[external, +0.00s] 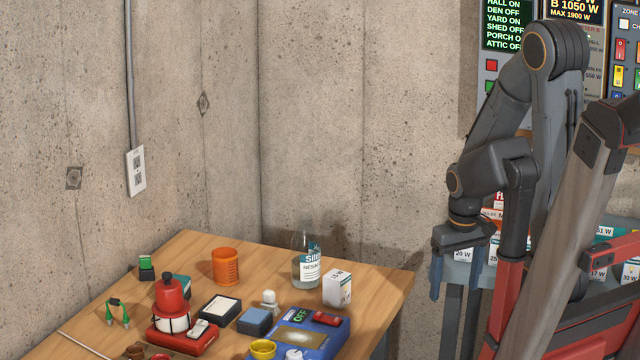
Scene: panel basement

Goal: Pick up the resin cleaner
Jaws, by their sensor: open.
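A clear bottle with a teal and white label (308,267) stands upright near the back right of the wooden table. Its label reads in part "RESIN", so it looks like the resin cleaner; the rest of the lettering is too small to read. My gripper (462,288) hangs to the right of the table, well apart from the bottle. Its two blue fingers point down, spread apart, with nothing between them.
A small white box (337,288) stands close to the bottle's right. An orange cup (226,266) is to its left. A red-and-white bottle (171,305), a blue device (312,338) and other small items crowd the front. Concrete walls (330,120) close off the back.

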